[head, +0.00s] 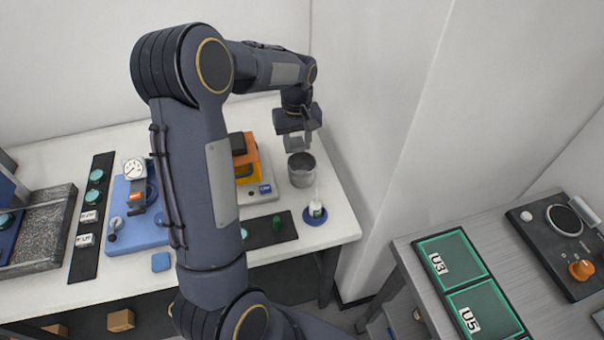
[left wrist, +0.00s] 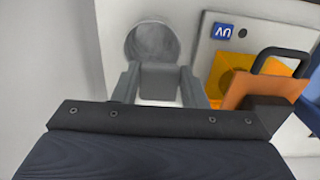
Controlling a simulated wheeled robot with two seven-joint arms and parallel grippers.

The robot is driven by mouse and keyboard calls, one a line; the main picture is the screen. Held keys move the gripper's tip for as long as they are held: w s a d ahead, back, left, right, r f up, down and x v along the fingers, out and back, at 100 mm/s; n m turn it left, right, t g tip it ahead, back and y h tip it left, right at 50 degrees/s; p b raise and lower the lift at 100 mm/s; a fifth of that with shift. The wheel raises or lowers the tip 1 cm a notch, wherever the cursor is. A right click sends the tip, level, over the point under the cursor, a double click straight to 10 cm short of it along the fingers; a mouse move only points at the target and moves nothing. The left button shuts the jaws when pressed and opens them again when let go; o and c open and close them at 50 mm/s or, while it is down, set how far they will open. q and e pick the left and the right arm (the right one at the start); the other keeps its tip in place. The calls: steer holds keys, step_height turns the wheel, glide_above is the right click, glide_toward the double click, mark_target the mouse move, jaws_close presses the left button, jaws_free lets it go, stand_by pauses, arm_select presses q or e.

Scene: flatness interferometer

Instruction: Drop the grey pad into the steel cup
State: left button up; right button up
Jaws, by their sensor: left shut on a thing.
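The steel cup (head: 302,172) stands near the right end of the white table, and it also shows in the left wrist view (left wrist: 150,38) just beyond my fingertips. My left gripper (head: 298,143) is above the cup in the head view. In the left wrist view my left gripper (left wrist: 158,84) is shut on the grey pad (left wrist: 160,80), a small grey block between the two fingers. The pad overlaps the near part of the cup's rim in that view; its height above the rim is hard to tell. My right gripper is not in view.
An orange unit (head: 249,160) with a UV label stands left of the cup. A small white bottle (head: 315,208) sits on a blue disc in front of the cup. A wall rises close behind and right of the cup. A blue fixture (head: 130,236) is further left.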

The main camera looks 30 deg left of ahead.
arm_select(q)
steer(key=o, duration=1)
steer(key=shift+c, duration=0.2)
step_height(320, 180, up, 8)
steer(key=shift+f+b, duration=0.1)
steer(key=shift+b, duration=0.45)
